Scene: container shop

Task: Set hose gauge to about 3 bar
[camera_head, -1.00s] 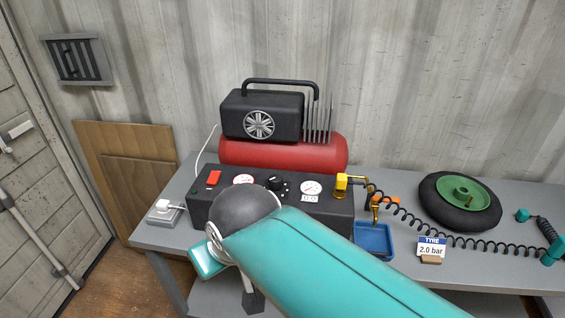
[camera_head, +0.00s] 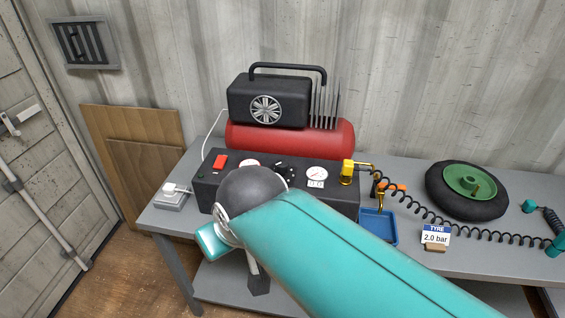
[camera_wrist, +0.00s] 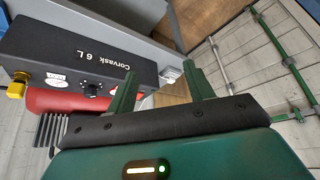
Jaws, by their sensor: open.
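A black control box (camera_head: 340,199) stands at the front of the bench, before a red-tanked compressor (camera_head: 330,139). On it, the right white gauge (camera_head: 317,174) has a small display below it; its reading is too small to tell. The left gauge (camera_head: 249,162) and the black knob (camera_head: 283,166) are partly hidden by my arm. In the wrist view the box appears upside down, lettered "Corvask 6 L", with the knob (camera_wrist: 92,89) on its panel. My gripper (camera_wrist: 158,76) is open and empty in the wrist view, apart from the knob; my arm hides it in the head view.
A red switch (camera_head: 220,161) is at the panel's left. A yellow fitting (camera_head: 347,172) is at its right, near a coiled black hose (camera_head: 432,219). A blue tray (camera_head: 379,228), a "TYRE 2.0 bar" sign (camera_head: 436,236) and a green-hubbed wheel (camera_head: 467,199) stand further right.

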